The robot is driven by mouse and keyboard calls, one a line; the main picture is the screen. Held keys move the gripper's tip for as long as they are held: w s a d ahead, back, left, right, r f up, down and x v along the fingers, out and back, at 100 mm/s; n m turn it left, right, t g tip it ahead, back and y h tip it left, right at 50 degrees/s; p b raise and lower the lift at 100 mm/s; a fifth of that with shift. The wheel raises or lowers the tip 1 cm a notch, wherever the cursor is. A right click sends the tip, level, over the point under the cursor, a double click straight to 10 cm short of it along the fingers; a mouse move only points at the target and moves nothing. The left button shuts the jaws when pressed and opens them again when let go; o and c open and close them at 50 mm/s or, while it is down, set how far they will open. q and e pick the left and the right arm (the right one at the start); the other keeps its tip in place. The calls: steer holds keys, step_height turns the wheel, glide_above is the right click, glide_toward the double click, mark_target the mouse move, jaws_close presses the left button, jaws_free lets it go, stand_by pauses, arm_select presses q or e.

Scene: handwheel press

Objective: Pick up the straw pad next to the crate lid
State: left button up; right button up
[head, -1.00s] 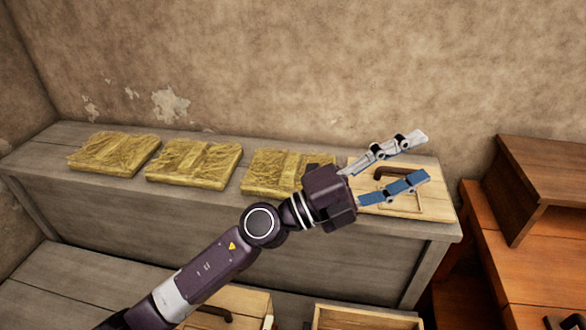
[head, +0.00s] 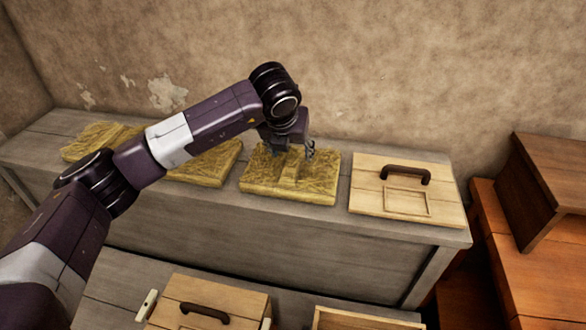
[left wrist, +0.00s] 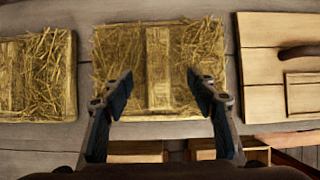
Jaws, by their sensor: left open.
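The straw pad (head: 310,185) next to the crate lid lies flat on the grey bench. It has a raised straw-coloured bar across its middle, which shows clearly in the left wrist view (left wrist: 158,70). The crate lid (head: 368,202), pale wood with a dark handle, lies just right of it; it also shows in the left wrist view (left wrist: 262,100). My left gripper (head: 293,152) is over the pad, pointing down. In the left wrist view its open fingers (left wrist: 160,88) stand on either side of the bar, with nothing held. Contact with the pad cannot be told. My right gripper is not in view.
Two more straw pads (head: 215,165) (head: 95,138) lie to the left on the bench (head: 210,215), partly behind my arm. A lidded wooden crate (head: 230,298) and an open one (head: 360,318) stand lower in front. Orange-brown wooden furniture (head: 540,270) stands at the right.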

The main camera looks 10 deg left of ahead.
mark_target(293, 161)
arm_select(q)
steer(key=p+x, duration=0.2)
steer(key=x, duration=0.3)
steer(key=shift+a+f, duration=0.15)
steer(key=shift+f, duration=0.1)
steer(key=shift+w+f, duration=0.2)
steer(key=shift+f, duration=0.05)
steer(key=shift+c, duration=0.5)
steer(key=c, duration=1.3)
steer(key=shift+c, duration=0.2)
steer(key=shift+r, duration=0.2)
